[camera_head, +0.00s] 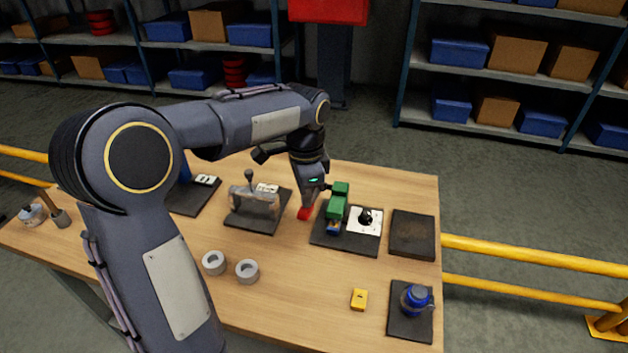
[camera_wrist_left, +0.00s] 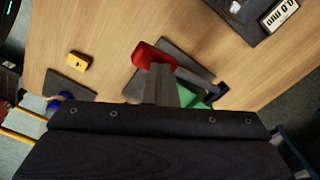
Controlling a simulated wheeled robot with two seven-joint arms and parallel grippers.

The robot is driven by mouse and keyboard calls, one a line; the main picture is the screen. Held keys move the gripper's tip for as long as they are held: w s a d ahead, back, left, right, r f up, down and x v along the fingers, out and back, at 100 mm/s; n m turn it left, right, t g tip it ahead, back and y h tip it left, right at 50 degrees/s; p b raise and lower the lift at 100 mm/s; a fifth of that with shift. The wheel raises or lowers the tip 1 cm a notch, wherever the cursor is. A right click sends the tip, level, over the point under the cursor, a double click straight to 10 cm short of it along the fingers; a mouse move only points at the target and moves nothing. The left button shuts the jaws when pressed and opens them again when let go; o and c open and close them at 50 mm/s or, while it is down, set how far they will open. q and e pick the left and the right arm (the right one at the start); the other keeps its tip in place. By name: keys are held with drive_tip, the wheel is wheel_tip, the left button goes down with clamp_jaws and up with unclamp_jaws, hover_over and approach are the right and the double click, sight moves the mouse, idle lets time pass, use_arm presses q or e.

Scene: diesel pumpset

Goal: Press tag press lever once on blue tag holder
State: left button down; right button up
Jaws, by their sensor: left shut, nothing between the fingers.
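My left gripper (camera_head: 309,197) points down over the table, just left of a green device (camera_head: 338,200) with a blue part (camera_head: 333,228) at its lower front. Its fingers (camera_wrist_left: 163,84) are shut, with nothing held. A red block (camera_head: 304,213) is right at the fingertips; it also shows in the left wrist view (camera_wrist_left: 154,54). The fingers look close to or touching it; I cannot tell which, nor whether it is the press lever joined to the green device. The green part (camera_wrist_left: 196,104) is partly hidden by my gripper in the wrist view. My right gripper is out of view.
The green device stands on a dark mat beside a white dial plate (camera_head: 365,218). A grey lever device (camera_head: 255,200) stands left. An empty dark mat (camera_head: 412,234), yellow tag (camera_head: 359,299), blue device (camera_head: 416,298) and two grey rings (camera_head: 214,262) lie around. The table's front middle is mostly clear.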

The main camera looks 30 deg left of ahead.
use_arm(q)
wheel_tip(320, 180, up, 10)
drive_tip(key=w+p, duration=0.1)
drive_tip(key=p, duration=0.7)
drive_tip(key=shift+a+f+p, duration=0.15)
drive_tip(key=shift+p, duration=0.15)
drive_tip(key=s+d+n+t+h, duration=0.1)
drive_tip(key=s+d+n+t, duration=0.1)
drive_tip(key=s, duration=0.5)
drive_tip(key=s+d+f+n+t+h, duration=0.1)
drive_tip(key=s+d+n, duration=0.2)
drive_tip(key=s+n, duration=0.2)
drive_tip(key=s+d+f+n+t+h, duration=0.1)
drive_tip(key=s+n, duration=0.3)
drive_tip(key=s, duration=0.6)
drive_tip(key=shift+s+d+t+h+b, duration=0.3)
drive_tip(key=shift+d+t+h+b, duration=0.15)
drive_tip(key=shift+d+t, duration=0.35)
